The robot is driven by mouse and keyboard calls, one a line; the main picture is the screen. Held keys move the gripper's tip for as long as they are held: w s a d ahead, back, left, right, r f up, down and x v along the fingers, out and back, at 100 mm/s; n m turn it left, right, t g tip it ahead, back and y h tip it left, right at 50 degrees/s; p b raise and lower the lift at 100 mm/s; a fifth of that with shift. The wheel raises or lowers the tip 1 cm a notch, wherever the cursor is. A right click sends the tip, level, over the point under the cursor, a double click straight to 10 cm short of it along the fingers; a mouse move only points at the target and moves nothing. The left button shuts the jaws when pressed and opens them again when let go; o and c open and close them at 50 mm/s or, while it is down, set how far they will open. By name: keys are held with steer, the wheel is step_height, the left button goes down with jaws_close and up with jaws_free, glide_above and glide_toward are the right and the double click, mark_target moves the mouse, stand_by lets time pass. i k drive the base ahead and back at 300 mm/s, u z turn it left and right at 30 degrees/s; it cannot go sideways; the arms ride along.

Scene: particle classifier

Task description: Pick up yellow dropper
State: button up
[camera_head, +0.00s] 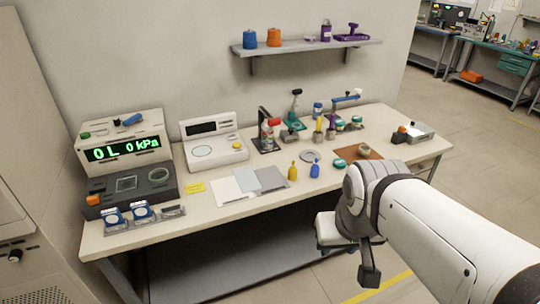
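A small yellow dropper bottle (293,172) stands upright on the white table, near its front edge. A similar blue dropper bottle (315,169) stands just to its right. My gripper (369,272) hangs at the end of my white arm, in front of the table and to the right of the yellow dropper. It is well apart from the dropper. One dark finger-like part shows; the rest is hidden by the wrist, so I cannot tell its opening.
Grey and white sheets (235,187) lie left of the yellow dropper. A grey ring (311,156) lies behind the bottles, and a brown mat (357,158) is to the right. Several tools and stands crowd the table behind. A green-lit pressure display (122,149) stands far left.

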mark_target(292, 171)
steer(key=z, duration=0.05)
steer(key=i, duration=1)
steer(key=u, duration=0.05)
